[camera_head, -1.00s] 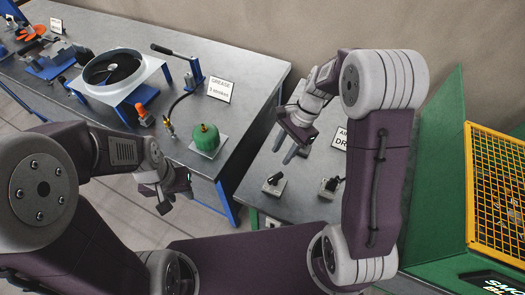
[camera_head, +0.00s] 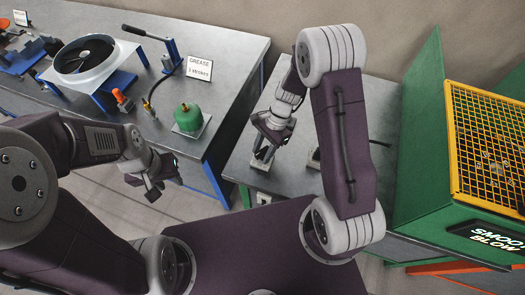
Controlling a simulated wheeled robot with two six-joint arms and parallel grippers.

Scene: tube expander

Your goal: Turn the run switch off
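Two small switch boxes stand on the front part of the grey table at the middle. The left one (camera_head: 259,165) has my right gripper (camera_head: 264,153) right over it. The two fingers of my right gripper point down, look spread, and cover the switch's lever. Whether they touch it I cannot tell. The right switch box (camera_head: 314,158) is mostly hidden behind my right arm. No label shows which one is the run switch. My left gripper (camera_head: 152,186) hangs over the floor at the left, away from both switches, with nothing seen in it; its finger gap is unclear.
A green box with a yellow grille (camera_head: 490,150) stands at the right. The grey table's near left is bare.

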